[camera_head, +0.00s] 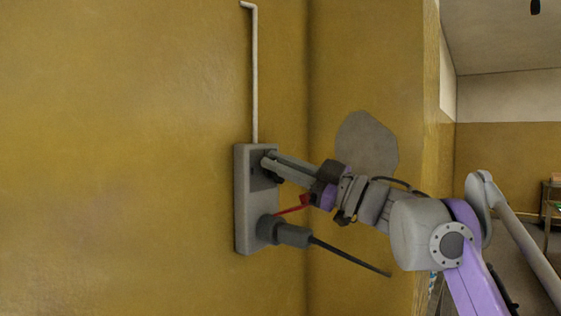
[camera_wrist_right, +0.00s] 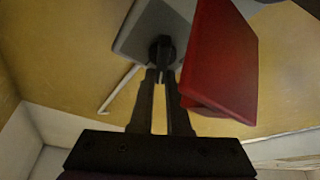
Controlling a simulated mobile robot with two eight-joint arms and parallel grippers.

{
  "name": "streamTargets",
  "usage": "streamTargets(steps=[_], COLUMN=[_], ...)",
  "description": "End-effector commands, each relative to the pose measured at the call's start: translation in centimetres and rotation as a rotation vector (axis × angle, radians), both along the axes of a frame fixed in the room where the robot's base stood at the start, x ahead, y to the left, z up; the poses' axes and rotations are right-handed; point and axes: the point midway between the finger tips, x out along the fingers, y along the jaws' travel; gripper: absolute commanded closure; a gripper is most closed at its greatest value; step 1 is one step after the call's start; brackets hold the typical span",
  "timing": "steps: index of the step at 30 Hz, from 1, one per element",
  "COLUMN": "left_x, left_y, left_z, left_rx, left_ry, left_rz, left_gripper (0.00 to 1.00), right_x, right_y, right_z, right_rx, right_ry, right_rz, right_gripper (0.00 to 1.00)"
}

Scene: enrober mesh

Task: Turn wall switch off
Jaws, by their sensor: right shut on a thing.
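The wall switch (camera_head: 242,205) is a tall grey box on the yellow wall, left of the room's corner in the head view. Its grey face also shows in the wrist view (camera_wrist_right: 138,28). My right gripper (camera_head: 268,161) reaches in from the right to the upper part of the box. In the wrist view its two fingers (camera_wrist_right: 163,75) are close together at a dark round knob (camera_wrist_right: 162,48) and appear shut on it. The fingertips partly hide the knob in the head view. My left gripper is not in view.
A dark plug (camera_head: 290,234) with a black cable juts from the lower part of the box, below my arm. A red flat piece (camera_wrist_right: 222,60) is close beside the fingers. A pale conduit (camera_head: 254,75) runs up the wall. The wall to the left is clear.

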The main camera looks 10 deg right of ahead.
Motion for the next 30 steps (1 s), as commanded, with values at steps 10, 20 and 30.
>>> streamTargets(steps=[10, 20, 30], left_x=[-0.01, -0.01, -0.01], left_y=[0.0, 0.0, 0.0], left_z=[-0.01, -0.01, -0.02], left_rx=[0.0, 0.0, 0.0], left_ry=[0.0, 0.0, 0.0], left_rz=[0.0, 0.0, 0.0], left_gripper=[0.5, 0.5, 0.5], right_x=[-0.1, -0.1, -0.09], right_y=[0.09, 0.09, 0.08], right_z=[-0.04, -0.04, -0.05], right_rx=[-0.051, -0.051, -0.051], right_ry=[-0.041, -0.041, -0.041], right_rz=[0.0, 0.0, 0.001], right_gripper=[1.0, 0.83, 0.55])
